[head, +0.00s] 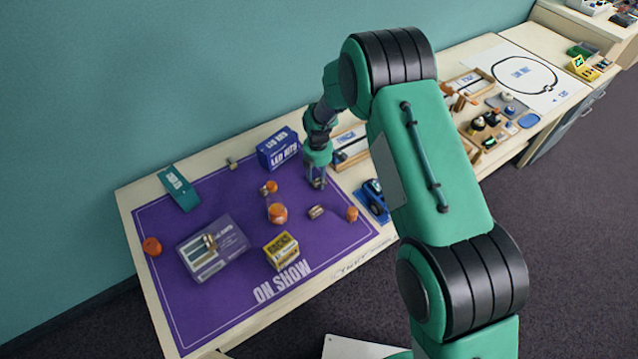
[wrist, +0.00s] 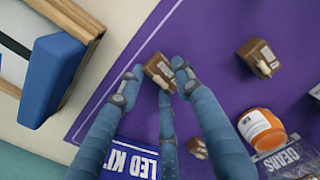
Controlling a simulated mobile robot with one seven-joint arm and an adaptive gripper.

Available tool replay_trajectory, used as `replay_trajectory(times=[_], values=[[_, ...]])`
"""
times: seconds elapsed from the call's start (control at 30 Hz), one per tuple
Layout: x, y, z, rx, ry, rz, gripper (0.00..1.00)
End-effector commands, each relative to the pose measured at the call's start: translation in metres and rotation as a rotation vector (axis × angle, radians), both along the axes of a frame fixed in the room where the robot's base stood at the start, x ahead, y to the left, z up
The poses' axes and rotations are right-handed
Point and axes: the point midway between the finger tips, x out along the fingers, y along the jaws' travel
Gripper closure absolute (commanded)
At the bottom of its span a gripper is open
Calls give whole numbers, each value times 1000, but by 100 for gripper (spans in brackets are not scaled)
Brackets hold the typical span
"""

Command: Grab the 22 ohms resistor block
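My gripper (head: 317,184) points down at the purple mat, right of the blue LED kits box. In the wrist view my gripper (wrist: 158,72) has its fingers apart, around a small brown block (wrist: 158,70) with a pale part on top. The right fingertip looks very close to it. The block appears to rest on the mat; any marking on it is unreadable. A second brown block (wrist: 258,58) lies apart to the right, and shows in the head view (head: 316,212). A third small brown block (wrist: 197,148) is partly hidden by a finger.
The LED kits box (head: 279,149) stands close to my gripper. An orange-lidded jar (head: 277,210), a yellow box (head: 281,250), a grey-purple box (head: 213,249) and orange lids share the purple mat (head: 185,310). A blue toy car (head: 374,198) sits right of the mat.

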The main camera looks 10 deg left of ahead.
Motion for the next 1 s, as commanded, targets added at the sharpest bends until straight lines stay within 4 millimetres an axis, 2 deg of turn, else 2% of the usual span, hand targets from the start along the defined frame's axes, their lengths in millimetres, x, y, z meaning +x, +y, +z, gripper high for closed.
replay_trajectory(times=[0.47, 0.73, 1.0], values=[[0, 0, 7, 1, -1, 0, 92], [1, 0, 40, 1, -2, 0, 92], [-40, -20, 41, -1, 2, 0, 92]])
